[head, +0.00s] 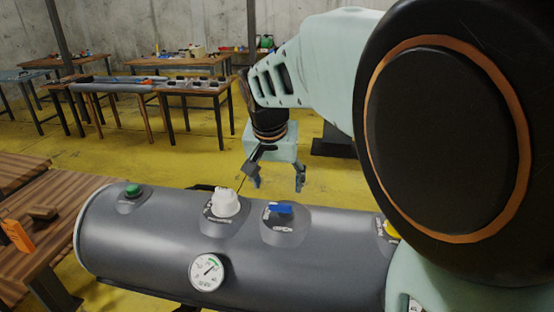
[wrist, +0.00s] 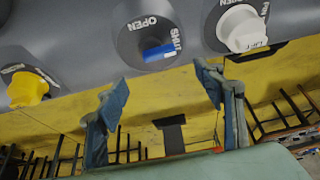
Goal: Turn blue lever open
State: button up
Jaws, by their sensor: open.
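My gripper (head: 277,185) is open and empty, just behind the tube and beyond the lever. In the wrist view my gripper's two fingers (wrist: 167,90) are spread, with the lever above the gap between them. The fingers do not touch the lever.
A white valve (head: 225,203), a green knob (head: 133,190) and a yellow knob (head: 391,229) also stick up from the tube. A pressure gauge (head: 207,272) faces forward. A wooden table (head: 40,225) stands at left.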

aim_at(280, 204)
jog(key=x, duration=1)
jog(key=shift+d+f+b, duration=0.1)
jog(key=shift+f+b, duration=0.1)
jog(key=shift+b, duration=0.1)
jog(key=shift+c, duration=0.2)
jog(key=c, duration=1.1)
